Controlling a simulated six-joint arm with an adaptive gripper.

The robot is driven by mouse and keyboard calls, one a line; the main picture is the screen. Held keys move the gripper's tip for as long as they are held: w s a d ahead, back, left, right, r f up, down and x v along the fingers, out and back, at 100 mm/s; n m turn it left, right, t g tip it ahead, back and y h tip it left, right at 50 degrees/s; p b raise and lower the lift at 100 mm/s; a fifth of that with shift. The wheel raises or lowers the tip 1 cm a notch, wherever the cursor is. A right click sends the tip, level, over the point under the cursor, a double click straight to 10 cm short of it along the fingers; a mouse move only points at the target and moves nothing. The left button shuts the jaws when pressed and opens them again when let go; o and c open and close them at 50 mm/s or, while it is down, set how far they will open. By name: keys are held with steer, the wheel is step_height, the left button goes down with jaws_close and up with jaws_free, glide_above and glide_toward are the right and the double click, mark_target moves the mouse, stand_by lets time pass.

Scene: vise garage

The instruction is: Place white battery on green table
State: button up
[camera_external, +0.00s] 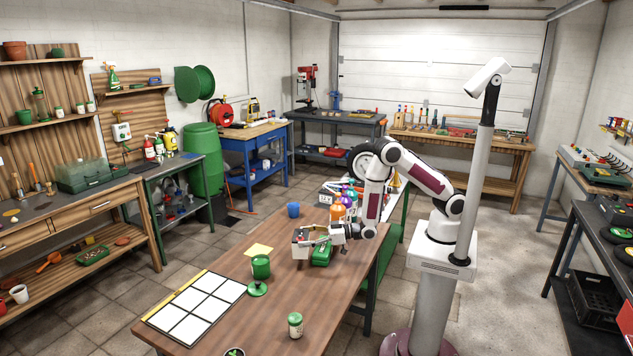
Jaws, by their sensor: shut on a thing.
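My gripper (318,236) reaches left, low over the brown wooden table, and is shut on a white block with dark and reddish parts on top, which looks like the white battery (301,246). The battery is small in this view, and I cannot tell whether it touches the tabletop. A green box-like thing (321,255) is just right of the battery, below my gripper. A green-framed table (392,240) stands behind the wooden table, partly hidden by my arm; several bottles and small items are on its far part.
An orange bottle (338,211) stands close behind my gripper.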

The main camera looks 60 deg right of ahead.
steer(key=shift+f, duration=1.95)
steer(key=shift+f, duration=0.1)
steer(key=o, duration=2)
steer(key=shift+f, duration=0.15)
steer(key=shift+o, duration=0.2)
steer(key=shift+s, duration=0.1)
steer(key=shift+v, duration=3.7)
steer(key=shift+o, duration=0.4)
